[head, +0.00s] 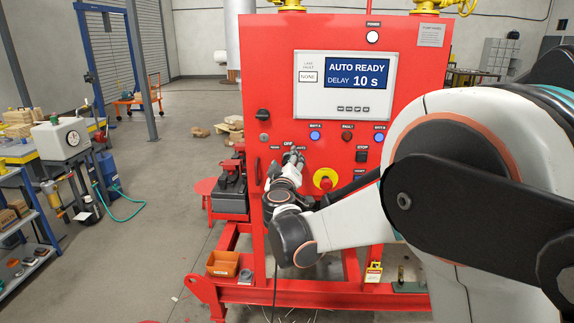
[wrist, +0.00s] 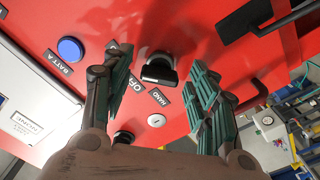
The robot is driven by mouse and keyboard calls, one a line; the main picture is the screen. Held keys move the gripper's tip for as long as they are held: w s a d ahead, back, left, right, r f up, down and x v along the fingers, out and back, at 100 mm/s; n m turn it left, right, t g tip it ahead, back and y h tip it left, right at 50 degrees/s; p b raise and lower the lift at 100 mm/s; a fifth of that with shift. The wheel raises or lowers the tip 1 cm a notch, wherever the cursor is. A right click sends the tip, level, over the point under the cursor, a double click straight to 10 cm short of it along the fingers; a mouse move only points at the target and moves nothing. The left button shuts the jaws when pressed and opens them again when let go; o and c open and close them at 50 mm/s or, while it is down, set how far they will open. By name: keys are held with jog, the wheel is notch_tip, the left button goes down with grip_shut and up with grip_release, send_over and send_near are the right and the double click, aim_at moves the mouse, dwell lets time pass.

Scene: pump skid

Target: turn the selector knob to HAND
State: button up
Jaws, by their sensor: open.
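The selector knob (wrist: 160,68) is black and stands out from the red panel in the wrist view. The OFF label (wrist: 119,80) and HAND label (wrist: 158,97) lie beside it; I cannot tell for sure which one its grip points at. My gripper (wrist: 163,62) is open, with one finger on each side of the knob and a visible gap to each. In the head view my gripper (head: 293,156) is at the panel just below the HAND, OFF and AUTO labels, and it hides the knob there.
The red panel (head: 410,80) carries a display reading AUTO READY, DELAY 10 s (head: 357,75). A key lock (wrist: 156,120) and another black knob (wrist: 123,137) are near my gripper. A yellow-ringed red button (head: 325,179) sits to its right, and a BATT A button (wrist: 70,49) is nearby.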

jog(key=c, duration=1.1)
jog(key=shift+o, duration=0.2)
jog(key=shift+n, duration=10)
